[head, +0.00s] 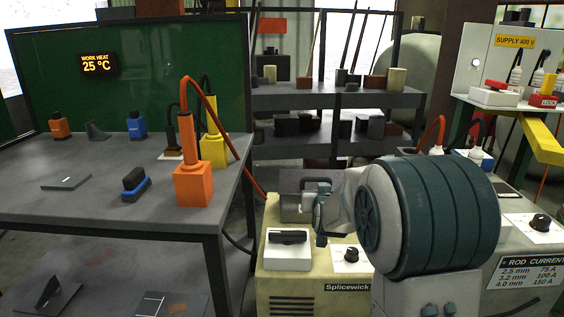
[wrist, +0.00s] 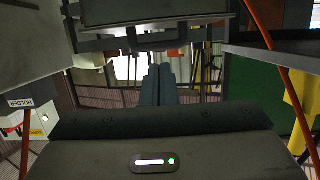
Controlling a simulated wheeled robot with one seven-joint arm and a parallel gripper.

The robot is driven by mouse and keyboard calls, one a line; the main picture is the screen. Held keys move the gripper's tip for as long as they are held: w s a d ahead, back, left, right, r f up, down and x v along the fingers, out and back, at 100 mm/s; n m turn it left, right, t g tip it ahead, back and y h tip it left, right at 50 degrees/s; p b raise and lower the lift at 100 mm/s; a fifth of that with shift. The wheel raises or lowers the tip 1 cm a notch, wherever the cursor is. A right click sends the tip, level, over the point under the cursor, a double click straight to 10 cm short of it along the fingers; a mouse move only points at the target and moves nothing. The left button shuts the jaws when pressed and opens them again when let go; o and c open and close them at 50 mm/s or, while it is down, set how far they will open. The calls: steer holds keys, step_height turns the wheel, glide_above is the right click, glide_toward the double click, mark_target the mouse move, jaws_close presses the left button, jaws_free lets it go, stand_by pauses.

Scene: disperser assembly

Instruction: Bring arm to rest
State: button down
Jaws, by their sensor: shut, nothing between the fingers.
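In the wrist view my gripper (wrist: 160,72) shows as two dark fingers pressed together, with nothing between them. No surface or object touches the fingertips there. In the head view my grey-and-teal arm (head: 430,215) is folded at the lower right, in front of the machines. I cannot make out the fingers in the head view.
A dark workbench (head: 100,215) at left holds an orange block tool (head: 193,183), a yellow one (head: 213,148) and several small blocks. The cream Splicewick machine (head: 290,290) stands close to my arm. Shelves (head: 335,98) stand behind. An orange cable (wrist: 291,80) hangs at right in the wrist view.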

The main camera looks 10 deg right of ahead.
steer(key=s+a+r+g+p, duration=0.1)
steer(key=s+r+g+p, duration=0.3)
steer(key=s+r+p, duration=0.5)
steer(key=s+a+r+n+g+y+p, duration=0.1)
steer(key=s+r+g+p, duration=0.3)
steer(key=s+r+p, duration=0.5)
steer(key=s+a+r+g+p, duration=0.2)
steer(key=s+r+p, duration=0.7)
steer(key=s, duration=1)
steer(key=g+p, duration=0.1)
steer(key=p, duration=0.2)
steer(key=shift+g+y, duration=0.4)
